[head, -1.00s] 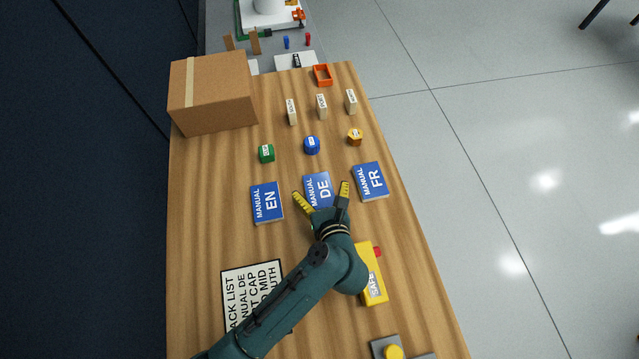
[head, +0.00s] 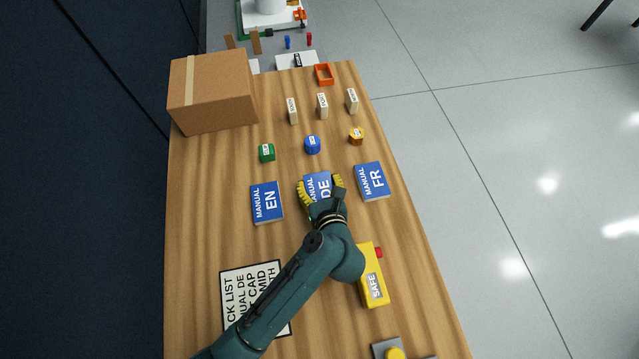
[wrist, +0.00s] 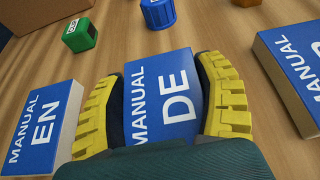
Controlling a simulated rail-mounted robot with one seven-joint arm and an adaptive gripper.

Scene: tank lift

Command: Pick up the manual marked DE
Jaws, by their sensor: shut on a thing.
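The blue manual marked DE (head: 318,184) lies in the middle of a row of three manuals on the wooden table. My gripper (head: 321,186) is shut on it, with one yellow finger pad at each side edge. In the wrist view the DE manual (wrist: 163,88) sits between the two yellow pads of my gripper (wrist: 165,105). Its near end is hidden by my gripper. I cannot tell any gap between the manual and the table.
The EN manual (head: 266,202) is close on the left and the FR manual (head: 371,181) close on the right. A cardboard box (head: 212,95) stands far left. A yellow SAFE box (head: 373,282) is nearer.

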